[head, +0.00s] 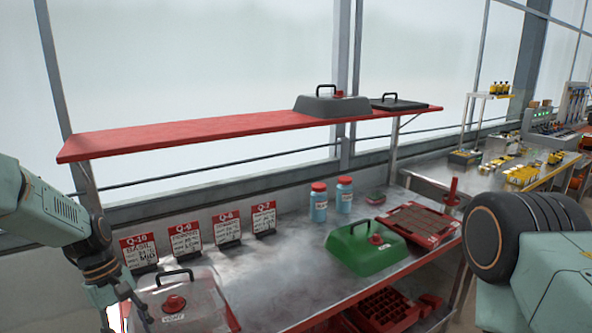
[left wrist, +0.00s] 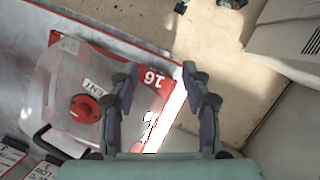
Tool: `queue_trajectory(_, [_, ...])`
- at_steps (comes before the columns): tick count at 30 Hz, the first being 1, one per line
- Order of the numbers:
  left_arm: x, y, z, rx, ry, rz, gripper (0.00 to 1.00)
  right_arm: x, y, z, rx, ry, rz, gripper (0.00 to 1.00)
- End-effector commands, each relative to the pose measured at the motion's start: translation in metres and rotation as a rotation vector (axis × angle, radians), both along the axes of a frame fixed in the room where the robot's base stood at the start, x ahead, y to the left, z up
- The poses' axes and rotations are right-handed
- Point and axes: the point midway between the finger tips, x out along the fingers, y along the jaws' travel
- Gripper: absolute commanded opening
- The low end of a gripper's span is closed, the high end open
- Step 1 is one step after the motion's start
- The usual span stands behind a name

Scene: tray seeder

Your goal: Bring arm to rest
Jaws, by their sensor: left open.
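My left gripper (head: 128,308) is at the lower left of the head view, over the left end of the metal bench (head: 290,262). In the left wrist view my left gripper (left wrist: 160,78) has its two fingers spread apart with nothing between them. Below it is a clear lid with a red knob (left wrist: 85,107), on a red tray marked 16 (left wrist: 152,77). The clear lid (head: 203,298) also shows in the head view, beside and partly behind the left gripper. Part of my right arm shows at the right, but its gripper is out of view.
A red shelf (head: 200,132) spans above the bench, carrying a grey lid (head: 330,107) and a black lid (head: 400,104). A green lid (head: 365,252), two blue bottles (head: 319,205) and a red tray (head: 418,222) stand on the bench. Several sign cards (head: 186,240) line its back. Mid-bench is clear.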

Motion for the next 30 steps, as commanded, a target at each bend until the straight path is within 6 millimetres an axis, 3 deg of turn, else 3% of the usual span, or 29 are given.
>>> queue_trajectory(1, [-0.007,-0.006,-0.020,0.008,-0.003,-0.025,0.48,0.000,0.000,-0.006,0.000,0.000,0.000,0.00])
queue_trajectory(8, [-0.054,-0.035,-0.108,0.058,-0.053,-0.177,0.48,0.000,0.000,-0.028,0.000,0.000,0.000,0.00])
queue_trajectory(12, [-0.102,-0.055,-0.167,0.092,-0.095,-0.310,0.48,0.000,0.000,-0.044,0.000,0.000,0.000,0.00])
queue_trajectory(18, [-0.180,-0.077,-0.227,0.131,-0.156,-0.510,0.48,0.000,0.000,-0.067,0.000,0.001,0.000,0.00])
queue_trajectory(24, [-0.260,-0.092,-0.257,0.157,-0.218,-0.715,0.48,0.000,0.000,-0.089,0.000,0.001,0.000,0.00])
queue_trajectory(30, [-0.315,-0.099,-0.259,0.170,-0.270,-0.870,0.48,0.000,0.000,-0.104,0.000,0.000,0.000,0.00])
